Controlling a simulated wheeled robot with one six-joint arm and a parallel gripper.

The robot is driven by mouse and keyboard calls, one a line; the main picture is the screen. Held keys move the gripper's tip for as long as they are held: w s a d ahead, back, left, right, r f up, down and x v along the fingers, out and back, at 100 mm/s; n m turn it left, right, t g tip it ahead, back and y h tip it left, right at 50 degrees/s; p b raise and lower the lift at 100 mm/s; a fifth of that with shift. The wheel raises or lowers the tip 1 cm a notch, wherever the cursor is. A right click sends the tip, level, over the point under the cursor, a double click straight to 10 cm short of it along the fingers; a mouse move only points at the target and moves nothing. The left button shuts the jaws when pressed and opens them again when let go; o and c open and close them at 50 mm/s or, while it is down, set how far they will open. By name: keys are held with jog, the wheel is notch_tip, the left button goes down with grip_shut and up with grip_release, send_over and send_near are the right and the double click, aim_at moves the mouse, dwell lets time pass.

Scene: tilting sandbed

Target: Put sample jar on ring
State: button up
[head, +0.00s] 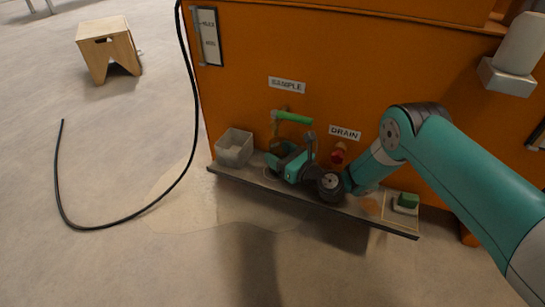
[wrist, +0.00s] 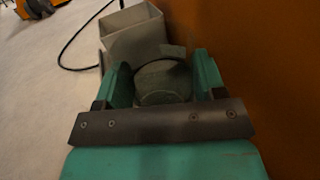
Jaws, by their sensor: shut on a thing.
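My gripper (head: 282,164) is low over the narrow shelf, below the green-handled SAMPLE tap (head: 291,118). In the wrist view, my gripper (wrist: 163,78) is shut on the sample jar (wrist: 163,84), a dull grey-green round vessel between the two teal fingers. In the head view the jar is mostly hidden by my gripper. I cannot tell whether its base touches the shelf. The ring is not clearly visible; my gripper and wrist cover part of the shelf beneath the tap.
A pale open box (head: 235,147) stands at the shelf's left end, just beyond my fingers in the wrist view (wrist: 133,35). The red DRAIN valve (head: 339,153) is right of the tap. A black hose (head: 140,213) lies left.

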jog(key=shift+s+a, duration=0.25)
jog(key=shift+a, duration=0.6)
jog(key=shift+f, duration=0.2)
jog(key=o, duration=1)
jog(key=shift+r, duration=0.15)
